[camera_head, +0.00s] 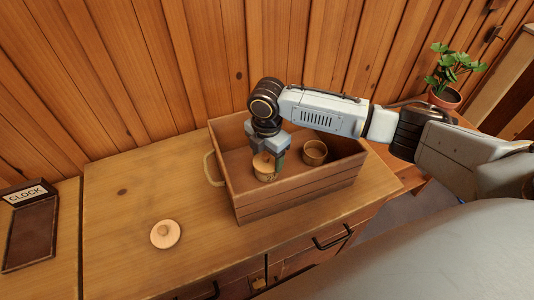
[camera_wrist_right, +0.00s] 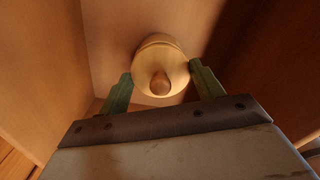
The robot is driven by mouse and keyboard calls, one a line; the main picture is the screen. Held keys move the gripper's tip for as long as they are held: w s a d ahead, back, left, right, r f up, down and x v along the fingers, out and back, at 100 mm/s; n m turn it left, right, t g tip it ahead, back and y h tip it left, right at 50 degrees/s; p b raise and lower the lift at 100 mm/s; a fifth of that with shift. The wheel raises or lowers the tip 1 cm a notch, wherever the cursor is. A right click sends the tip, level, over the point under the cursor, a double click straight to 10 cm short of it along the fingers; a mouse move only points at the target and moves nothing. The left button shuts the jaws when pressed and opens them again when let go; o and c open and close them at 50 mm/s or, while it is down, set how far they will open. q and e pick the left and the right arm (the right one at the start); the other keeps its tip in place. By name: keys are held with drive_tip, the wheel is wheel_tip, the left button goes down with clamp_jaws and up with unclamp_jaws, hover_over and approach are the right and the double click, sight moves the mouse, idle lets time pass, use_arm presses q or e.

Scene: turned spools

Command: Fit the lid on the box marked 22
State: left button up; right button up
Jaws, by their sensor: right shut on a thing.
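My right gripper (camera_head: 268,158) reaches down into a wooden crate and is shut on a pale round lid with a knob (camera_head: 263,161). In the right wrist view this lid (camera_wrist_right: 161,72) lies between my two green fingers (camera_wrist_right: 163,88), knob towards the camera. The lid is at the top of a small round box (camera_head: 265,176) in the crate; I cannot tell whether it is fully seated. A second round box (camera_head: 314,153) stands open to its right. Another knobbed lid (camera_head: 165,234) lies on the counter. I cannot read a number on either box. My left gripper is out of view.
The crate (camera_head: 300,197) has high walls around the boxes and a rope handle (camera_head: 211,169) on its left. A dark tray labelled CLOCK (camera_head: 30,230) lies at far left. A potted plant (camera_head: 446,95) stands at back right. The counter's (camera_head: 120,215) left part is mostly clear.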

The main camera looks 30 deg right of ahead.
idle(0.4)
drive_tip(key=shift+d+p, duration=0.1)
drive_tip(key=shift+p, duration=0.35)
drive_tip(key=shift+f+p, duration=0.1)
drive_tip(key=shift+p, duration=0.25)
idle(0.3)
drive_tip(key=o, duration=1.2)
drive_tip(key=shift+o, duration=0.2)
drive_tip(key=shift+r+p, duration=0.7)
drive_tip(key=shift+p, duration=0.3)
